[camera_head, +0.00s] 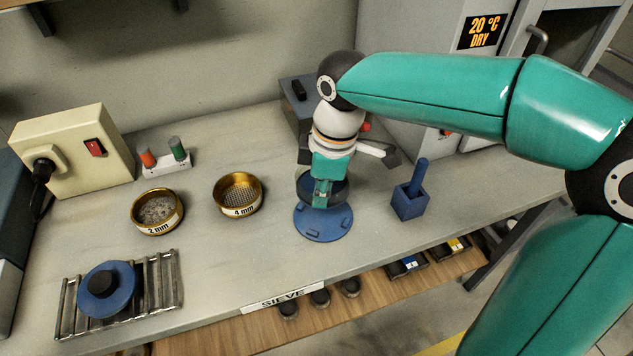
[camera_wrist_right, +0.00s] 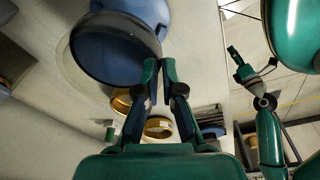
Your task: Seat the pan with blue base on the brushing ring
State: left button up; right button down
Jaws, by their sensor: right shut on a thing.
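The pan with blue base (camera_head: 337,195) is a dark round dish, partly hidden behind my right gripper. My right gripper (camera_head: 322,197) is shut on its near rim. In the right wrist view the pan (camera_wrist_right: 112,48) fills the upper left, with the fingertips (camera_wrist_right: 160,70) at its edge. The brushing ring (camera_head: 323,228) is a flat blue disc with raised tabs on the bench. The pan is over its back part; I cannot tell whether they touch. My left gripper (camera_wrist_right: 240,68) shows small in the right wrist view; its jaws are unclear.
A brass 2 mm sieve (camera_head: 157,213) and 4 mm sieve (camera_head: 239,195) stand to the left. A blue lid (camera_head: 107,289) with a black knob lies on a wire rack (camera_head: 164,284). A blue holder (camera_head: 410,202) with an upright handle stands close at right. A grey box (camera_head: 297,91) is behind.

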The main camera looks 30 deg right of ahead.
jog(key=shift+f+b, duration=2.3)
jog(key=shift+f, duration=0.65)
jog(key=shift+s+d+f+b, duration=0.1)
jog(key=shift+f+b, duration=0.5)
jog(key=shift+f, duration=0.3)
jog(key=c, duration=1.2)
grip_release()
jog(key=shift+c, duration=0.2)
notch_tip(320, 180, up, 12)
jog(key=s+d, duration=0.1)
jog(key=shift+f, duration=0.15)
